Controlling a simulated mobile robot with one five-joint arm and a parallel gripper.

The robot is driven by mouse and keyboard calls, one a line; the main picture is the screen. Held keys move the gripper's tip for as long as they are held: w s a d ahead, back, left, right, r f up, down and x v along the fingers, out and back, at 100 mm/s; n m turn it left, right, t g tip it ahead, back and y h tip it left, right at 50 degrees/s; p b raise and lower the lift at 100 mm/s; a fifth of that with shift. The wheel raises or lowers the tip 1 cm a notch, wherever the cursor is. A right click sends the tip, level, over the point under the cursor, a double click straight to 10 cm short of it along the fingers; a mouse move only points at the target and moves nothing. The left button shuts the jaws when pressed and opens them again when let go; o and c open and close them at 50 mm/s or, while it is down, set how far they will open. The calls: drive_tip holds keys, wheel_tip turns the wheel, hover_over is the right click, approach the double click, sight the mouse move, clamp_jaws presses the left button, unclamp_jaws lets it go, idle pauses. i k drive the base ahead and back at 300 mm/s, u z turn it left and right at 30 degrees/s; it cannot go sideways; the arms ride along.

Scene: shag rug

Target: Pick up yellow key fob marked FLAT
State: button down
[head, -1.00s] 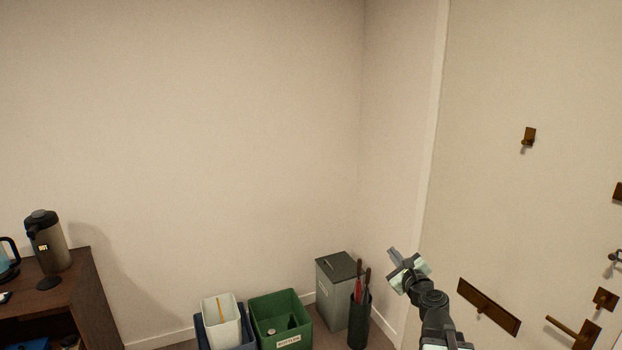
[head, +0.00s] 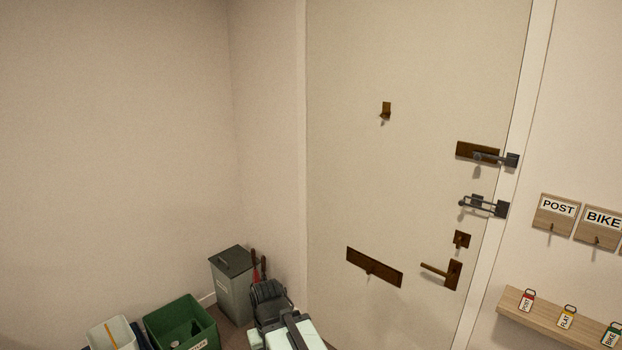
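The yellow key fob marked FLAT (head: 566,318) is at the lower right of the head view. It stands on a narrow wooden shelf (head: 537,317) on the wall, between a red POST fob (head: 526,300) and a green BIKE fob (head: 611,335). My arm shows at the bottom middle, well to the left of the shelf. Its gripper fingers cannot be made out, so whether they are open or shut does not show.
A door (head: 400,210) with a letter slot, handle, latches and hook fills the middle. Wooden plaques marked POST (head: 556,213) and BIKE (head: 600,228) hang above the shelf. A grey bin (head: 232,285) and green crate (head: 183,325) stand at lower left.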

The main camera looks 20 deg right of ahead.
sight(566, 317)
drive_tip(key=z, duration=1.85)
drive_tip(key=k, duration=0.95)
drive_tip(key=u, duration=0.85)
drive_tip(key=i, duration=1.15)
drive_tip(key=z, duration=0.1)
